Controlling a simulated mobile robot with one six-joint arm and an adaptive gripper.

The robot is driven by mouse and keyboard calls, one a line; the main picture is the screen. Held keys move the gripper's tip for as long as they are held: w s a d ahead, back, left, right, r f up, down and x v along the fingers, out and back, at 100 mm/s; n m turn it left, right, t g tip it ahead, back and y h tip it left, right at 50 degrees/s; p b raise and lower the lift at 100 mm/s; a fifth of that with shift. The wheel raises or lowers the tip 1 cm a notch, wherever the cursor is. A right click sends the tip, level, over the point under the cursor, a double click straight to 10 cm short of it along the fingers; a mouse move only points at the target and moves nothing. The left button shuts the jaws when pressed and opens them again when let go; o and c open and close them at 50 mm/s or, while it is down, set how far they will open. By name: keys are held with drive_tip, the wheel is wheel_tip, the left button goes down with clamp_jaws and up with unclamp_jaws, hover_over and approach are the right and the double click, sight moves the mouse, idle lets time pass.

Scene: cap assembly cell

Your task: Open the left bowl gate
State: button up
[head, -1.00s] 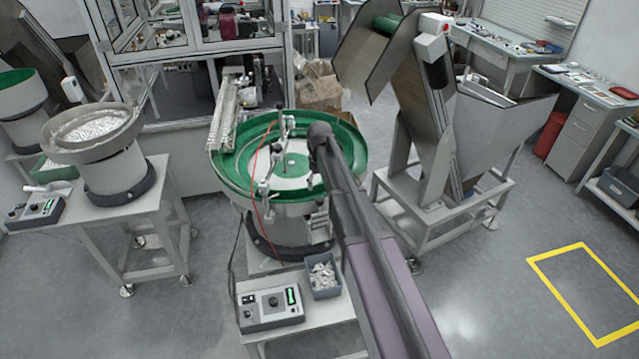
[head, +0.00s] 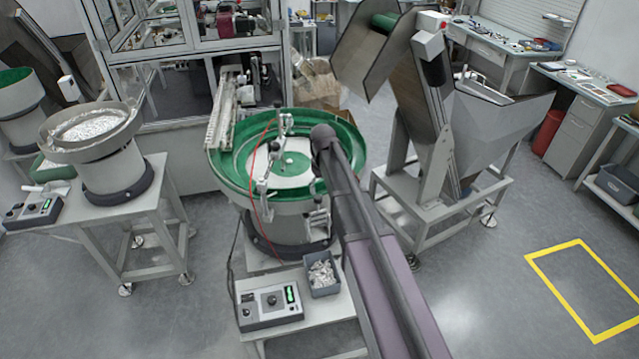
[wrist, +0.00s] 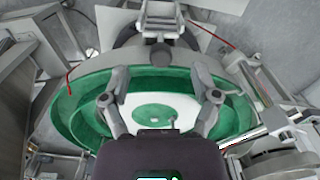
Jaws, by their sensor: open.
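A vibratory bowl with a green inside (head: 228,176) stands at the middle of the head view. Metal brackets (head: 264,187) and a red cable sit at its rim. My gripper is hidden in the head view, where my arm crosses the bowl's right side. In the wrist view my gripper (wrist: 155,76) is open and empty, its two fingers apart over the green bowl (wrist: 75,120). A grey bowl (head: 66,152) holding pale parts stands on a bench at the left. I cannot tell which fitting is the gate, or its state.
A control box (head: 268,306) and a grey bin of parts (head: 322,278) sit in front of the green bowl. A linear track (head: 226,115) runs at its back left. A hopper conveyor (head: 445,130) stands to the right. The floor at right is clear.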

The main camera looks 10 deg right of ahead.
drive_tip(key=s+d+f+m+b, duration=0.2)
drive_tip(key=s+d+f+b, duration=0.1)
drive_tip(key=s+f+b, duration=0.7)
drive_tip(key=s+d+f+m+b, duration=0.2)
drive_tip(key=s+d+f+b, duration=0.1)
drive_tip(key=s+f+b, duration=0.8)
drive_tip(key=shift+s+f, duration=0.4)
drive_tip(key=shift+s, duration=0.7)
